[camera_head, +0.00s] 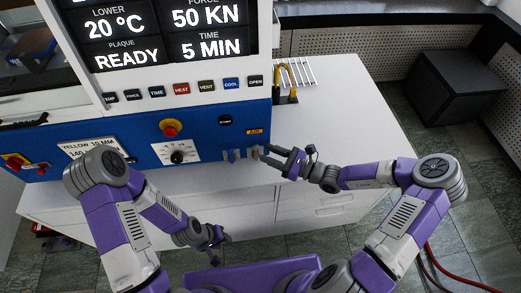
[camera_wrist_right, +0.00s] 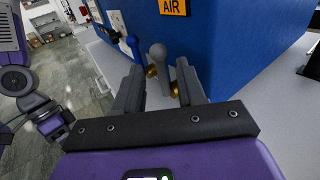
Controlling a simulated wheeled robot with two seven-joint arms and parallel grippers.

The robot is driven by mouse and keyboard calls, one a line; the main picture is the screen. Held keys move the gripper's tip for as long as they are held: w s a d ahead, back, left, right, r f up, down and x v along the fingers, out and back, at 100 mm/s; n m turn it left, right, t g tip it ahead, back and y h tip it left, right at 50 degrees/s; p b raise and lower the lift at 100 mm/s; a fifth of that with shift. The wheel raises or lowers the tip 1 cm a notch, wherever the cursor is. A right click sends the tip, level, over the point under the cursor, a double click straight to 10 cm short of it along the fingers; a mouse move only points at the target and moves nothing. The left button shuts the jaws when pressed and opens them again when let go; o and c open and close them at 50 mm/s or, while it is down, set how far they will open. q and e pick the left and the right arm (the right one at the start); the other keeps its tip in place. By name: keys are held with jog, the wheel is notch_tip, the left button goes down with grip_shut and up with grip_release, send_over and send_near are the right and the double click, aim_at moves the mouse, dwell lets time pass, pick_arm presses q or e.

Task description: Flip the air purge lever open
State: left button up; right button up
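An orange AIR label (camera_head: 255,131) is on the blue front of the press; it also shows in the right wrist view (camera_wrist_right: 174,7). Below it are two small levers, one blue (camera_wrist_right: 135,48) and one grey (camera_wrist_right: 158,54), with brass fittings. Both point up in the wrist view. My right gripper (camera_head: 268,157) is open at these levers. In the wrist view its fingers (camera_wrist_right: 159,72) stand apart, with the grey lever between and just beyond the tips; contact cannot be told. My left gripper (camera_head: 216,238) hangs low in front of the cabinet, away from the press; its opening is too small to judge.
A small rack with yellow-handled tools (camera_head: 287,92) stands on the white cabinet top (camera_head: 340,100). The cabinet top right of the press is mostly clear.

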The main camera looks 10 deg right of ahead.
aim_at(256, 153)
jog(key=x, duration=0.4)
grip_shut()
